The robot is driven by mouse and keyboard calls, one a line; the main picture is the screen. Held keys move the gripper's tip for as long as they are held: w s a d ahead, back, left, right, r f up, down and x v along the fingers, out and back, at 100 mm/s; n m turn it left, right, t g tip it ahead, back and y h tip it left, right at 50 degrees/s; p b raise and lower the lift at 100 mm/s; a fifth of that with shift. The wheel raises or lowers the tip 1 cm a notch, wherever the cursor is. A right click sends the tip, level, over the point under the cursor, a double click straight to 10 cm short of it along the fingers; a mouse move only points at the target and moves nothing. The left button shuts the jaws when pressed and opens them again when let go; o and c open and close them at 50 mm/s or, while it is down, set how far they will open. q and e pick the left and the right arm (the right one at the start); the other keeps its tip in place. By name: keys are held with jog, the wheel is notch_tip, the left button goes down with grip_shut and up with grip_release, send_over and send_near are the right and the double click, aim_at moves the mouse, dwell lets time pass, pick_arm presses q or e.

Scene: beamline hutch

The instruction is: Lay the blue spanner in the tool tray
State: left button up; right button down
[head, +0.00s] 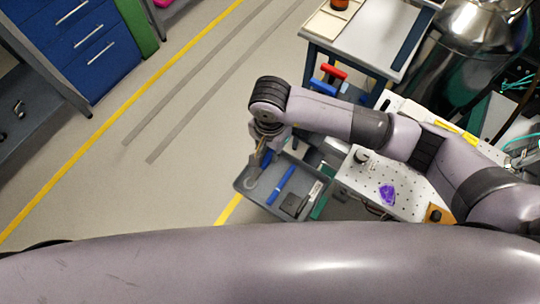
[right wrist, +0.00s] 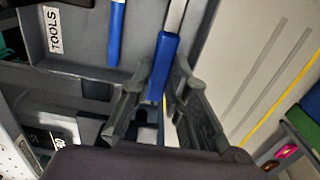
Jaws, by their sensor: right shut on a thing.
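My right gripper (head: 262,158) is shut on the blue spanner and holds it over the left end of the grey tool tray (head: 238,184). The spanner's silver open end (head: 252,183) points down the picture in the head view. In the right wrist view the blue handle (right wrist: 163,58) is between the fingers of the right gripper (right wrist: 160,95), and the silver shank runs up over the tray. The tray, labelled TOOLS, also shows there (right wrist: 82,60). I cannot tell whether the spanner touches the tray floor. My left gripper is out of view.
Another blue-handled tool (head: 283,180) and a dark block (head: 291,204) lie in the tray. A white perforated board (head: 350,183) with a purple part (head: 387,194) is to its right. A trolley (head: 345,30) stands behind. Floor to the left is clear.

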aim_at(270, 155)
notch_tip(270, 155, down, 4)
jog(key=shift+r, duration=0.2)
jog(key=shift+f, duration=0.45)
jog(key=c, duration=2)
grip_release()
jog(key=shift+f, duration=0.15)
jog(key=o, duration=0.5)
jog(key=shift+c, duration=0.2)
